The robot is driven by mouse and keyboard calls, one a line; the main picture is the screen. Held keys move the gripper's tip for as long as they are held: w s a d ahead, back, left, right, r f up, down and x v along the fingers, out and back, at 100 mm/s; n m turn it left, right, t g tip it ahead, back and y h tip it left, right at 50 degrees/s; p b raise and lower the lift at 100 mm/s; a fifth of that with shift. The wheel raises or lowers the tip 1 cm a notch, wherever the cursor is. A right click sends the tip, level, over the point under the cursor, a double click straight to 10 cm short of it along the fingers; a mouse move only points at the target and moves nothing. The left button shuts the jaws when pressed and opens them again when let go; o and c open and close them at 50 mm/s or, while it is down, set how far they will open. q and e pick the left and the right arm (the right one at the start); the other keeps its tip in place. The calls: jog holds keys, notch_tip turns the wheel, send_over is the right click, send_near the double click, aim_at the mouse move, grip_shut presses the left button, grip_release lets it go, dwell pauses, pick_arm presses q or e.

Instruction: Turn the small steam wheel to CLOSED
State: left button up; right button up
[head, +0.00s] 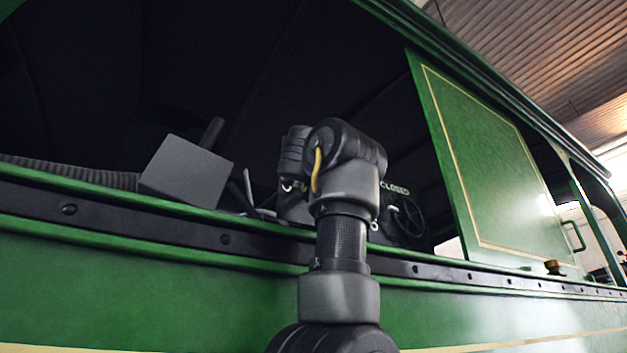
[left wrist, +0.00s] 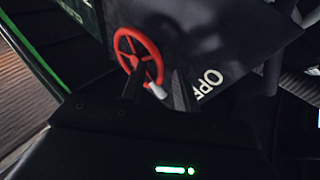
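In the left wrist view a small red spoked wheel (left wrist: 138,58) sits on a dark panel. A pale knob (left wrist: 157,91) is at its lower right rim. Partial white letters "OPE" are right of the wheel. My left gripper (left wrist: 156,80) has its two dark fingers apart, one over the wheel and one to its right, with the knob showing between them. Contact cannot be told. In the head view a dark wheel (head: 409,217) shows below a "CLOSED" label (head: 395,188); my arm stands in front, and my left fingers cannot be made out. My right gripper is in neither view.
The green tram side (head: 150,270) with a dark riveted ledge (head: 225,238) runs below the window opening. A grey box (head: 185,172) and a ribbed hose (head: 75,173) are at the left of the opening. A green panel (head: 500,180) stands at the right.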

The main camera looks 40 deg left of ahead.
pick_arm(q)
jog(key=shift+d, duration=0.1)
grip_shut()
jog(key=shift+r, duration=0.15)
jog(key=shift+s+r+m+g+h+p, duration=0.1)
jog(key=shift+r+m+g+h+p, duration=0.4)
jog(key=shift+m+p, duration=0.6)
jog(key=shift+r+m+g+h+p, duration=0.25)
jog(key=shift+r+m+h+p, duration=0.3)
jog(key=shift+m+h+p, duration=0.55)
jog(key=shift+s+r+m+g+h+p, duration=0.1)
jog(key=shift+r+m+g+h+p, duration=0.35)
jog(key=shift+m+p, duration=0.65)
jog(key=shift+w, duration=0.1)
